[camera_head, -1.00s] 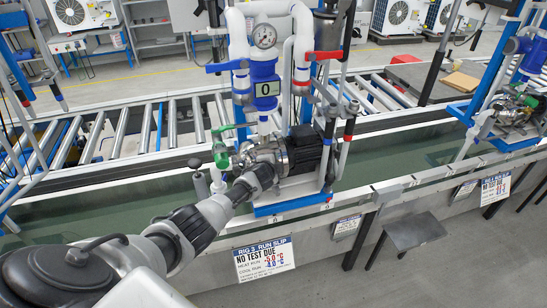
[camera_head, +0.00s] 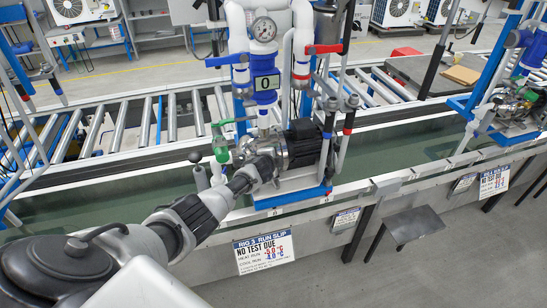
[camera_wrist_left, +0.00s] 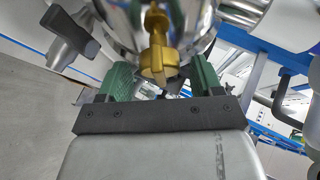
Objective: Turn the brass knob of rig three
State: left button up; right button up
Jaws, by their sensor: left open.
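Rig three's pump (camera_head: 290,148) stands on a blue-edged base, below a white pipe column with a gauge (camera_head: 263,29). The brass knob (camera_wrist_left: 158,45) is large in the left wrist view, on a shiny metal body. In the head view it is hidden by my arm. My left gripper (camera_wrist_left: 160,78) is open, its green fingers to either side of the knob's lower part. I cannot tell whether they touch it. In the head view the dark end of my left arm (camera_head: 245,178) reaches the pump's front left. My right gripper is not in view.
A slip (camera_head: 264,253) reading "RIG 3 RUN SLIP, NO TEST DUE" hangs below the bench edge. A green-handled valve (camera_head: 221,150) stands close left of my arm. A roller conveyor (camera_head: 120,130) runs behind. Another rig (camera_head: 515,105) stands at the right, a grey stool (camera_head: 412,225) in front.

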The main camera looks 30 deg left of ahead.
pick_arm(q)
jog(key=shift+s+d+r+p, duration=0.1)
jog(key=shift+s+r+p, duration=0.2)
jog(key=shift+s+p, duration=0.15)
jog(key=p+v, duration=0.1)
jog(key=v, duration=0.8)
jog(key=shift+s+r, duration=0.15)
jog(key=shift+s, duration=0.2)
